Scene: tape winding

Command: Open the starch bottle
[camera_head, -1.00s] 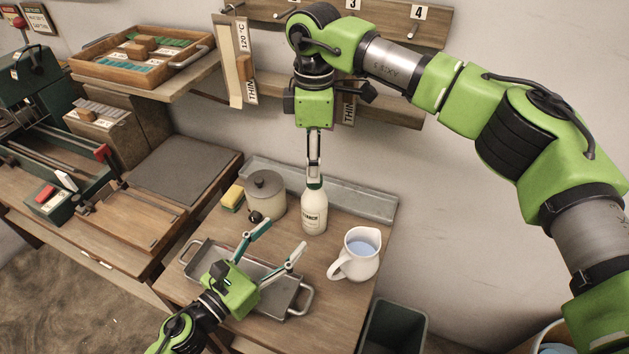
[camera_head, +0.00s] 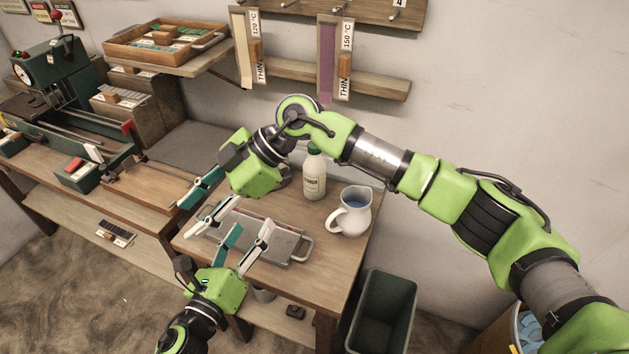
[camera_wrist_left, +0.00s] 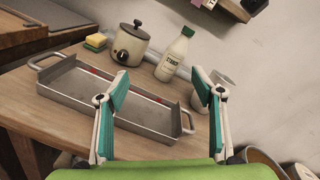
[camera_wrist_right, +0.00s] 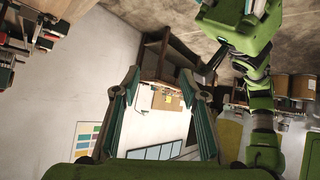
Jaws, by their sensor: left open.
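The starch bottle (camera_head: 314,180) stands upright on the small wooden table, cream with a label. Its green cap (camera_head: 316,149) is on top; whether it is loose I cannot tell. The bottle also shows in the left wrist view (camera_wrist_left: 173,57). My left gripper (camera_head: 248,236) is open and empty in front of the tray, apart from the bottle. My right gripper (camera_head: 192,212) is open and empty above the tray, left of the bottle and pointing away from it. The right wrist view shows its spread fingers (camera_wrist_right: 161,82) and no bottle.
A metal tray (camera_head: 300,246) lies at the table's front. A white jug (camera_head: 350,211) stands right of the bottle. A pot (camera_wrist_left: 131,46) and sponge (camera_wrist_left: 96,42) stand left of it, hidden behind my right arm in the head view.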

